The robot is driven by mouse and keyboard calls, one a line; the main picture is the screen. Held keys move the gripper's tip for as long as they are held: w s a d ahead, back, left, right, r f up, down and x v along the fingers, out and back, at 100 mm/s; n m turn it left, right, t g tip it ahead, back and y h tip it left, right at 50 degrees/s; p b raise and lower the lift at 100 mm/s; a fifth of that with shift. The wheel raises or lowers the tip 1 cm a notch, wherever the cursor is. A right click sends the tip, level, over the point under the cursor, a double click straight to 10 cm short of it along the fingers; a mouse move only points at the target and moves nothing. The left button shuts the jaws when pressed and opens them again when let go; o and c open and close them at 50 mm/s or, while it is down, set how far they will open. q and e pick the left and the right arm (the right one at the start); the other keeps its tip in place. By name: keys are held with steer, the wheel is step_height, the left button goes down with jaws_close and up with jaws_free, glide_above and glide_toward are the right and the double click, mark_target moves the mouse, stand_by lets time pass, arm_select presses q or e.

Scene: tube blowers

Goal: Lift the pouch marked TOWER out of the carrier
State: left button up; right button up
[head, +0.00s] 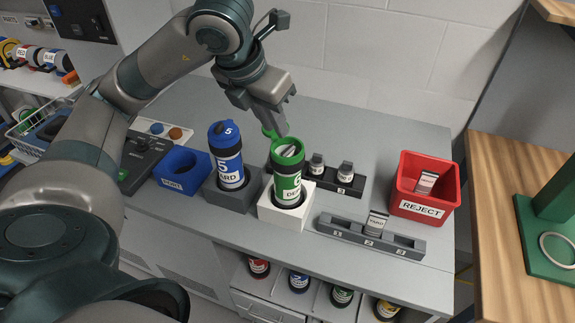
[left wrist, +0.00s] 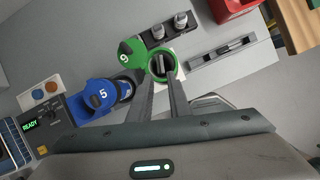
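The green carrier (head: 288,186) stands upright in a white holder (head: 285,212), its green lid (head: 270,132) swung open to the back. A pale pouch (head: 290,151) shows inside its mouth; its marking cannot be read. My left gripper (head: 277,118) is just above and behind the open mouth, its fingers partly overlapping in this view. In the left wrist view the fingers (left wrist: 161,86) are apart and empty, pointing toward the carrier's open top (left wrist: 162,68). The lid marked 9 (left wrist: 130,52) lies beside it. My right gripper is not in view.
A blue carrier marked 5 (head: 229,168) stands close left in a grey holder. A blue bin (head: 182,172) is further left. A black rack (head: 336,181) with small capped vials, a grey slotted rack (head: 350,233) with one pouch, and a red REJECT bin (head: 422,207) are right.

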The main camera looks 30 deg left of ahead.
mark_target(287, 151)
arm_select(q)
steer(key=shift+p+x, duration=0.35)
steer(key=shift+x, duration=1.85)
steer(key=shift+f, duration=0.15)
steer(key=shift+p+x, duration=0.9)
steer(key=shift+x, duration=0.05)
steer(key=shift+p+x, duration=0.4)
steer(key=shift+x, duration=1.1)
steer(key=shift+s, duration=0.1)
jaws_close()
